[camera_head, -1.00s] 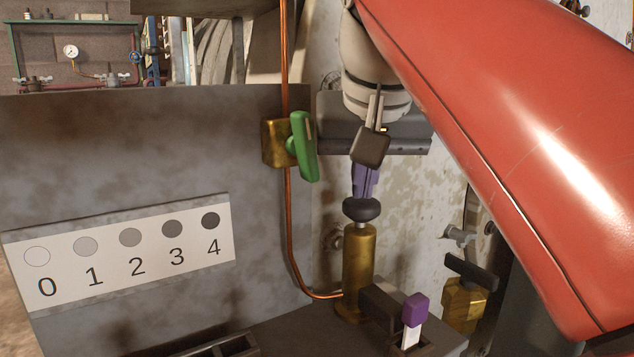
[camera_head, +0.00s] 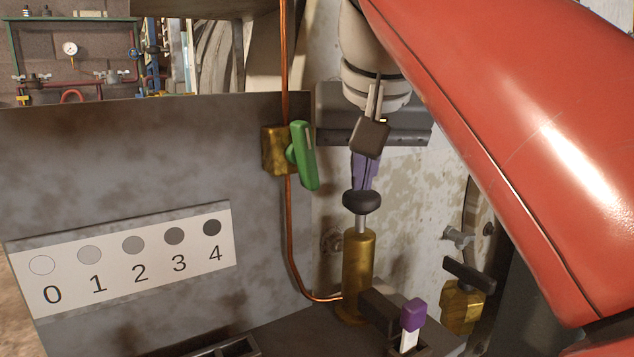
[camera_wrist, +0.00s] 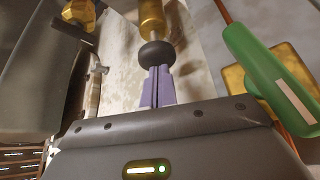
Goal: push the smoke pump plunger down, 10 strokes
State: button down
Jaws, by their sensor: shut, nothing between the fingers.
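The smoke pump is an upright brass cylinder (camera_head: 357,265) with a black round plunger knob (camera_head: 362,202) on a pale rod. A short length of rod shows between knob and cylinder, so the plunger is partly up. My gripper (camera_head: 364,186) is shut and empty, its purple fingers pointing down onto the top of the knob. They appear to touch it. In the wrist view the closed fingers (camera_wrist: 158,72) meet the knob (camera_wrist: 157,54), with the brass cylinder (camera_wrist: 152,18) beyond.
A green lever (camera_head: 303,156) on a brass valve body (camera_head: 275,150) stands close left of my gripper, on a copper pipe (camera_head: 291,235). A purple-topped switch (camera_head: 413,315) and a black-handled brass valve (camera_head: 463,305) are at right. A 0-4 shade card (camera_head: 125,262) is at left.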

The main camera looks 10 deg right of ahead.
aim_at(363, 194)
notch_tip(363, 194, down, 2)
jog(key=shift+f+b, duration=0.1)
jog(key=shift+b, duration=0.5)
notch_tip(363, 194, up, 4)
jog(key=p, duration=0.3)
jog(key=shift+f+b, duration=1.4)
jog(key=shift+f, duration=0.5)
notch_tip(363, 194, up, 3)
jog(key=p, duration=0.3)
jog(key=shift+r, duration=0.4)
jog(key=shift+f+b, duration=1.4)
jog(key=shift+f, duration=0.4)
notch_tip(363, 194, up, 3)
jog(key=p, duration=0.3)
notch_tip(363, 194, up, 9)
jog(key=shift+f, duration=0.2)
